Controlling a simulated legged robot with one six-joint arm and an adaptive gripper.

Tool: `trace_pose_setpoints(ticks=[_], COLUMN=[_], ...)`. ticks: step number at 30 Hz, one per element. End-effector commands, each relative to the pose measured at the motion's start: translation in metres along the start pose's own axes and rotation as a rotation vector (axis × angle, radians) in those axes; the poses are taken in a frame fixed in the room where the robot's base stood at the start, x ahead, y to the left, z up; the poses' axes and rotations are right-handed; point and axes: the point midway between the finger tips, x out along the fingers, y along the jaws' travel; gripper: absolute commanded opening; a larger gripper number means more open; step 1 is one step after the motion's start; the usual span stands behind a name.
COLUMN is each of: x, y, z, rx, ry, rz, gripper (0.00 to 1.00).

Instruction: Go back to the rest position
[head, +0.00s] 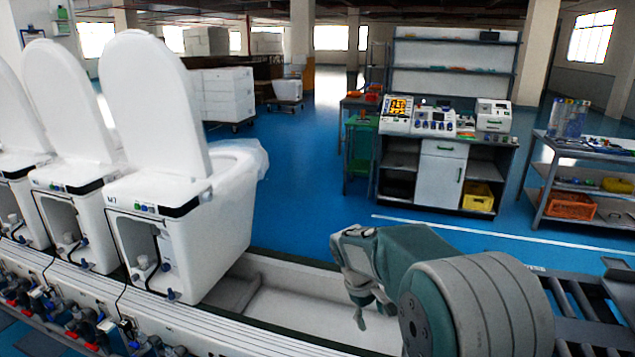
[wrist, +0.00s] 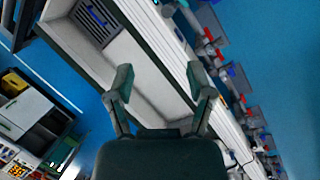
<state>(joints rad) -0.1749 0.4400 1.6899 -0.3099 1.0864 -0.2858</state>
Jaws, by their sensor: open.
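My gripper (wrist: 163,88) shows in the wrist view with its two fingers spread apart and nothing between them. Behind the fingers in that view is the white trough of the test line (wrist: 150,62). In the head view my gripper (head: 362,300) is at the lower middle, pointing down over the line, and my arm partly hides it. The nearest white toilet (head: 215,230), with its lid raised, stands to the left of my gripper, apart from it.
More toilets (head: 85,215) with raised lids stand in a row at the left. Valves and hoses (head: 70,320) run along the line's front edge. A workbench with instruments (head: 437,150) and a shelf cart (head: 590,180) stand behind. The blue floor (head: 320,190) between is clear.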

Motion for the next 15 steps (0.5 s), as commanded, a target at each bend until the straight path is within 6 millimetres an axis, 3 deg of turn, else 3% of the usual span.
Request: trace_pose_setpoints(ticks=[1,6,15], x=[-0.015,-0.052,-0.097], y=[0.001,-0.002,-0.022], z=[0.014,0.056,0.134], rx=[0.033,0.137,0.318], ry=[0.027,0.110,0.258], rz=[-0.003,-0.017,-0.046], gripper=[0.69,0.69,0.69])
